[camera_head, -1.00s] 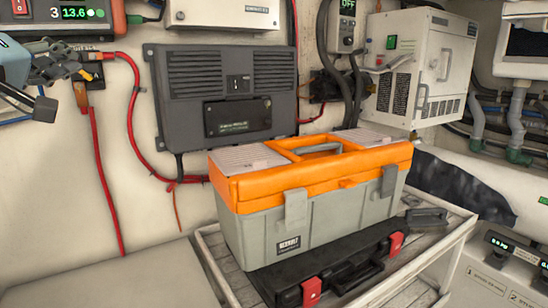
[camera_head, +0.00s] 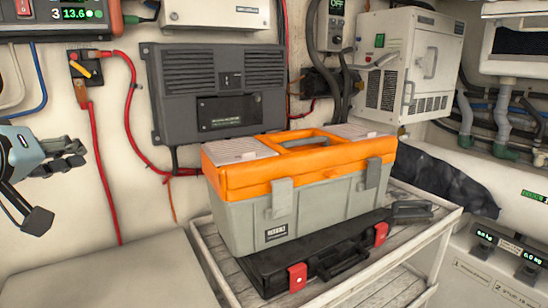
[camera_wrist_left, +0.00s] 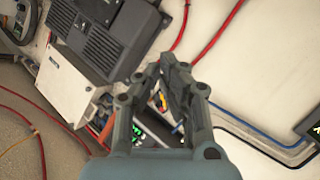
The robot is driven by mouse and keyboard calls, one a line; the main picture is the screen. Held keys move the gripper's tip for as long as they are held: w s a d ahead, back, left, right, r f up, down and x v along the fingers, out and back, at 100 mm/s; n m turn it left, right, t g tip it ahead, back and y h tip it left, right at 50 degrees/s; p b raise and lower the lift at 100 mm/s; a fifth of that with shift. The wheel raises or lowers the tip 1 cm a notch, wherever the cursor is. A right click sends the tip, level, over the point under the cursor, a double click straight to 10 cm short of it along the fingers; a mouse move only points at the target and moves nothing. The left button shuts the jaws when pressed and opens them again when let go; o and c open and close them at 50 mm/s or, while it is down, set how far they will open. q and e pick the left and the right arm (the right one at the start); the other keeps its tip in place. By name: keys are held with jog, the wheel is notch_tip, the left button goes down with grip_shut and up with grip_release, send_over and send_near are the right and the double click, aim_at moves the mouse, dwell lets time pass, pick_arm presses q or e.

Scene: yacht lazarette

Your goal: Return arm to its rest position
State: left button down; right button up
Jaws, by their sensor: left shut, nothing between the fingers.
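My left gripper (camera_head: 72,154) comes in from the left edge of the head view. It is grey, with a blue-grey wrist behind it. It is shut and empty, held in front of the pale wall, below and left of a wall switch with a yellow lever (camera_head: 86,70). It touches nothing that I can see. In the left wrist view, the fingers of the left gripper (camera_wrist_left: 168,66) come together with nothing held between them. My right gripper is not in view.
A grey toolbox with an orange lid (camera_head: 295,190) stands behind a black case (camera_head: 320,262) on a slatted table (camera_head: 213,262). A black panel (camera_head: 213,90) and a white cabinet (camera_head: 410,65) hang on the wall. Red cables (camera_head: 98,165) run down near my left gripper.

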pick_arm(q)
jog(key=s+d+f+m+g, duration=0.2)
jog(key=s+f+g, duration=0.2)
jog(key=s+f, duration=0.4)
jog(key=s+d+f+m+g+y, duration=0.1)
jog(key=s+f+m+g, duration=0.2)
jog(key=s+f, duration=0.55)
jog(key=s+d+f+m+g, duration=0.2)
jog(key=s+f+g, duration=0.3)
jog(key=s, duration=0.6)
jog(key=s+a+f+b, duration=0.15)
jog(key=f+b, duration=0.45)
jog(key=f, duration=1.4)
jog(key=s+a+f+b, duration=0.15)
jog(key=f+b, duration=0.45)
jog(key=f, duration=1.4)
jog(key=s+f+g+b, duration=0.1)
jog(key=s+f+b, duration=0.4)
jog(key=s+f, duration=0.4)
jog(key=s+f+g+b, duration=0.1)
jog(key=s+f+b, duration=0.3)
jog(key=s+f, duration=0.5)
notch_tip(320, 180, down, 7)
jog(key=shift+s+a+b, duration=0.25)
jog(key=shift+a+b, duration=0.1)
jog(key=shift+a, duration=0.05)
